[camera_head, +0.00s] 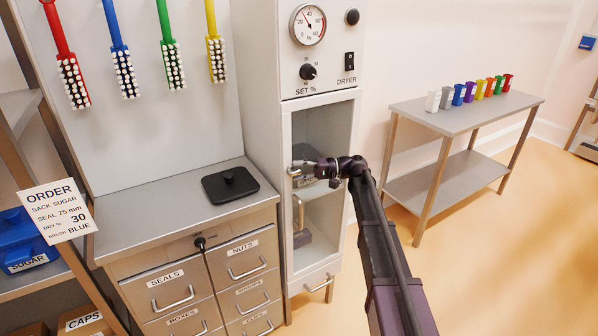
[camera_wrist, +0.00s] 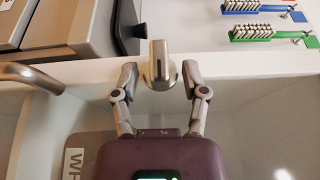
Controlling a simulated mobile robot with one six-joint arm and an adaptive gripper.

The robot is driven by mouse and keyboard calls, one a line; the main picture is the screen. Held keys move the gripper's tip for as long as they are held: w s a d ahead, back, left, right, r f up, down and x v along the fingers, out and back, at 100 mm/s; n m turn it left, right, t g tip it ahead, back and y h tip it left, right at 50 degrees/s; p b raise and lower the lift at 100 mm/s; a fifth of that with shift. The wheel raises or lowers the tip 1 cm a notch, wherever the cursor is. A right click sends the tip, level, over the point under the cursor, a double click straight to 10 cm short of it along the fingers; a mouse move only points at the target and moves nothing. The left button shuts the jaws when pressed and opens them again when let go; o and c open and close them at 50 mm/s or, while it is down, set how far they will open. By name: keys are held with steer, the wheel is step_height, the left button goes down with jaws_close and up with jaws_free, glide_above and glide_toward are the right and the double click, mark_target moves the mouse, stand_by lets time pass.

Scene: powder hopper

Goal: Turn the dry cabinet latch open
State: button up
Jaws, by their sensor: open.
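The dry cabinet (camera_head: 288,130) stands in the middle of the head view, and its glass-fronted door looks closed. Its latch (camera_wrist: 158,65) is a small grey metal lever on the pale door frame, seen close up in the wrist view. My gripper (camera_wrist: 159,70) is open, with one finger on each side of the latch and small gaps showing between. In the head view my gripper (camera_head: 302,170) is at the door's left edge at mid-height and largely covers the latch. Contact cannot be told there.
A drawer unit with a grey top (camera_head: 150,225) and a black lidded tray (camera_head: 230,186) stands left of the cabinet. A handled object (camera_head: 301,238) sits inside it. Coloured brushes hang on the left panel. A side table (camera_head: 420,108) with several small containers stands right, with open floor before it.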

steer(key=shift+d, duration=0.1)
steer(key=v, duration=1.2)
steer(key=s+d+f+m+t+h, duration=0.1)
steer(key=s+d+f+t+h, duration=0.1)
steer(key=s+f+h, duration=0.8)
steer(key=s+d+f+m+t+h, duration=0.1)
steer(key=s+d+f+h, duration=0.15)
steer(key=s+f, duration=0.75)
steer(key=s+d+r+h, duration=0.2)
steer(key=s+d+h, duration=0.35)
steer(key=s, duration=0.45)
step_height(320, 180, up, 12)
steer(key=p, duration=1.2)
steer(key=shift+w+t, duration=0.2)
steer(key=shift+t, duration=0.2)
